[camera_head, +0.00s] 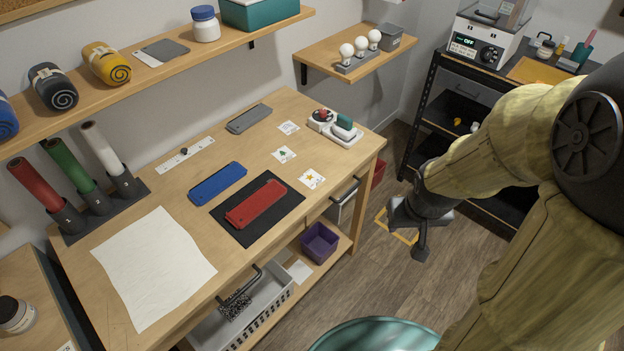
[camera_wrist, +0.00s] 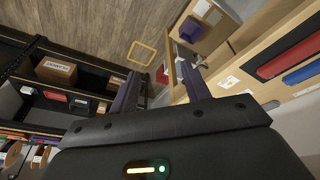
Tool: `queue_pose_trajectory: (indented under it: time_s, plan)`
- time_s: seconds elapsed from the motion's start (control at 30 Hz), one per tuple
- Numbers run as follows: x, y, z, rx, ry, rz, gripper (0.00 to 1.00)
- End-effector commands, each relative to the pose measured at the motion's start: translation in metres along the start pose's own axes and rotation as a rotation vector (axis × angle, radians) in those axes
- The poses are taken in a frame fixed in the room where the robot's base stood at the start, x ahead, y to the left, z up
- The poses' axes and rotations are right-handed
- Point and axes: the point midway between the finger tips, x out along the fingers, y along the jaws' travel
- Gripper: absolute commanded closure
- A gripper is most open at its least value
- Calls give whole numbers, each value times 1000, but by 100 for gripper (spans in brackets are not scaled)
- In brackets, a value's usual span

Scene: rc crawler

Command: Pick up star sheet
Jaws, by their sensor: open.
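The star sheet (camera_head: 311,179) is a small white square with a yellow-orange star. It lies flat on the wooden table (camera_head: 140,190), near the front edge and right of the black mat. My gripper (camera_head: 409,229) is open and empty, off to the right of the table above the floor, well apart from the sheet.
Two similar sheets, a tree sheet (camera_head: 284,154) and another sheet (camera_head: 288,127), lie behind it. A red case (camera_head: 257,204) sits on the black mat (camera_head: 230,230). A white tray (camera_head: 345,137) with small items stands near the right corner. A dark shelf rack (camera_head: 425,110) stands at right.

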Motion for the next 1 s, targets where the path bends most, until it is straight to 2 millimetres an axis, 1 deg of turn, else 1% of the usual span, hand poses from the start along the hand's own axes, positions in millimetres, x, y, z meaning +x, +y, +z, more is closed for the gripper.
queue_pose_trajectory:
  time_s: [0.13,0.2,0.27,0.4,0.53,0.6,0.7,0.83,1.0]
  plan:
    - [34,14,-32,-145,73,8,53]
    - [52,16,-49,-227,125,-8,53]
    - [68,16,-62,-293,171,-34,53]
    - [102,6,-86,-430,297,-128,53]
    - [126,-10,-101,-524,436,-251,53]
    - [135,-20,-107,-559,523,-327,53]
    - [141,-35,-112,-588,653,-438,53]
    - [139,-48,-115,-600,795,-546,53]
    - [135,-55,-116,-601,871,-600,53]
